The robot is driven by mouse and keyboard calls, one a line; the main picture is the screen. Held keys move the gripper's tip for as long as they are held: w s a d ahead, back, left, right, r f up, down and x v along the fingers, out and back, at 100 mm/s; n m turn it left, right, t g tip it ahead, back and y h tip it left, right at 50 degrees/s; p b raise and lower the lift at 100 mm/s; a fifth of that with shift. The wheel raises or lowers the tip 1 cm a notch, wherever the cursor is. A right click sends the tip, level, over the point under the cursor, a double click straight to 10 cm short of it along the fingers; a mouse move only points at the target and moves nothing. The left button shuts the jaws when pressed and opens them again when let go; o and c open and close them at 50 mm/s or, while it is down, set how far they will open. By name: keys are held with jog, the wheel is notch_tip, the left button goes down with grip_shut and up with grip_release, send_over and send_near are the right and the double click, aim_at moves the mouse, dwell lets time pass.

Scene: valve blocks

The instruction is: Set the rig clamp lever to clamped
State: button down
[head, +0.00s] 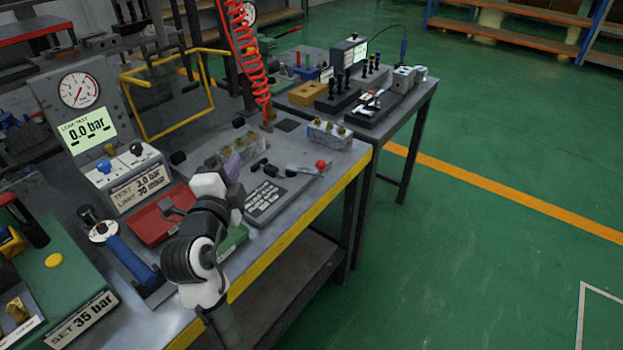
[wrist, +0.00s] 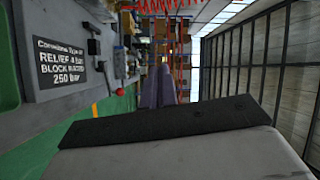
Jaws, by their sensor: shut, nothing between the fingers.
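The clamp lever (head: 303,169) is a grey metal handle with a red ball knob (head: 320,165), on the right part of the grey rig plate (head: 290,184). Its red knob also shows in the wrist view (wrist: 119,92), left of my fingers. My gripper (head: 233,163) is above the left part of the rig, apart from the lever. Its two purple fingers show together in the wrist view (wrist: 158,88), shut and empty. I cannot tell which setting the lever is in.
A valve block (head: 329,134) with brass fittings stands behind the lever. A red tray (head: 160,217) and a test panel (head: 95,130) reading 0.0 bar are to the left. A red coiled hose (head: 252,55) hangs behind the rig. The green floor at right is clear.

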aim_at(319, 168)
jog(key=d+f+m+g+h, duration=0.4)
jog(key=d+f+m+h, duration=0.1)
jog(key=d+f, duration=0.3)
jog(key=shift+s+d+m, duration=0.3)
jog(key=shift+d+m, duration=0.3)
jog(key=shift+m, duration=0.3)
jog(key=p+x, duration=0.4)
jog(key=x, duration=0.8)
jog(key=shift+w+d, duration=0.2)
jog(key=shift+w, duration=0.1)
jog(key=shift+w+d+f+p, duration=0.25)
jog(key=shift+w+p, duration=0.2)
jog(key=shift+w, duration=0.1)
jog(key=shift+d, duration=0.1)
